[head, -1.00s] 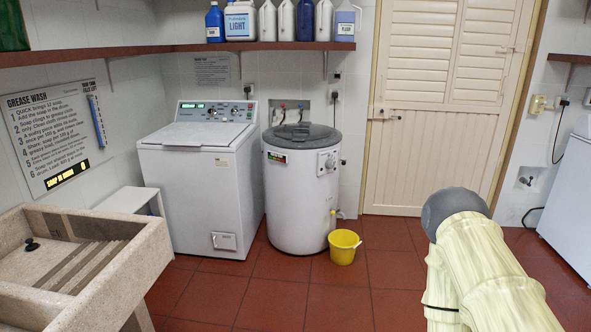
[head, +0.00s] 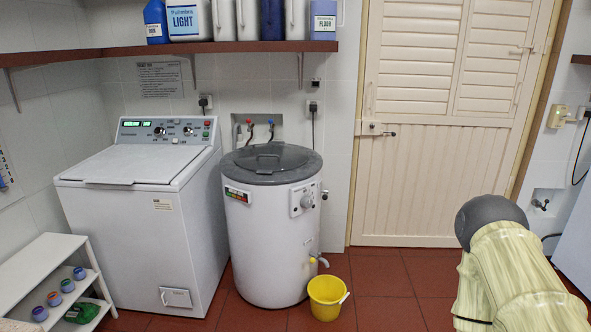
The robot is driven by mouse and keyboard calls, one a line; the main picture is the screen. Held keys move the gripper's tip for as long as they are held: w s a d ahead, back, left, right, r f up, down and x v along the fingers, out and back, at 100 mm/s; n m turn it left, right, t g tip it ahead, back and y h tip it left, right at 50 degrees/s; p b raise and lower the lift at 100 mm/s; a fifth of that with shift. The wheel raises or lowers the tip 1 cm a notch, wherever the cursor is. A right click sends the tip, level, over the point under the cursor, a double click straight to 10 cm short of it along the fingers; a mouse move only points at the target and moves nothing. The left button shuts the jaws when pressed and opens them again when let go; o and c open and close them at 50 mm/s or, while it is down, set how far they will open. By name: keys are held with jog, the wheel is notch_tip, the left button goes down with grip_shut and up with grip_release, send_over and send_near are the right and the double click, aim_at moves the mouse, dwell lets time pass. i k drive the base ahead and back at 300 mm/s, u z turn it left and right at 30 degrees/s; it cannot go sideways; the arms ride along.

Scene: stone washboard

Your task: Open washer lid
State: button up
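A white top-loading washer (head: 140,222) stands against the back wall at the left in the head view. Its flat white lid (head: 135,164) is shut, with a control panel (head: 168,130) behind it. To its right stands a round white washing drum (head: 265,245) with a dark grey lid (head: 270,161), which is also closed. Part of my arm shows at the lower right, well apart from both machines. My gripper is not in view.
A yellow bucket (head: 326,300) stands on the red tile floor in front of the round machine. A white shelf (head: 42,262) with small jars is at the lower left. A wall shelf (head: 220,47) with bottles hangs above. Floor near the door (head: 430,190) is clear.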

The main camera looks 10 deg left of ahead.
aim_at(121, 164)
jog(key=u, duration=0.2)
jog(key=i, duration=1.6)
jog(key=u, duration=1.25)
jog(key=i, duration=0.9)
jog(key=u, duration=1)
